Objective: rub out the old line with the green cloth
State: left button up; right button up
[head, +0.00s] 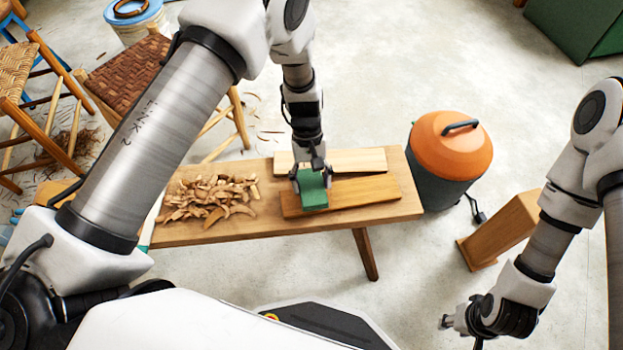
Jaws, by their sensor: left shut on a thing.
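The green cloth (313,196) is a small folded block on the darker wooden board (365,193) on the bench. My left gripper (312,178) reaches down from above and is shut on the cloth's far end. The cloth appears to touch the board's top near its left part. I cannot make out a drawn line on the board; the cloth and gripper cover part of the surface. My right gripper (455,322) hangs low at the lower right, away from the bench, and its finger opening is too small to judge.
A paler board (355,160) lies behind the darker one. A pile of wood shavings (210,198) covers the left part of the bench (180,235). An orange-lidded bin (450,150) stands at the bench's right end, with a wooden block (500,230) on the floor nearby.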

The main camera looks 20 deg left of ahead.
pick_arm(q)
jog(key=shift+f, duration=0.5)
dwell(0.6)
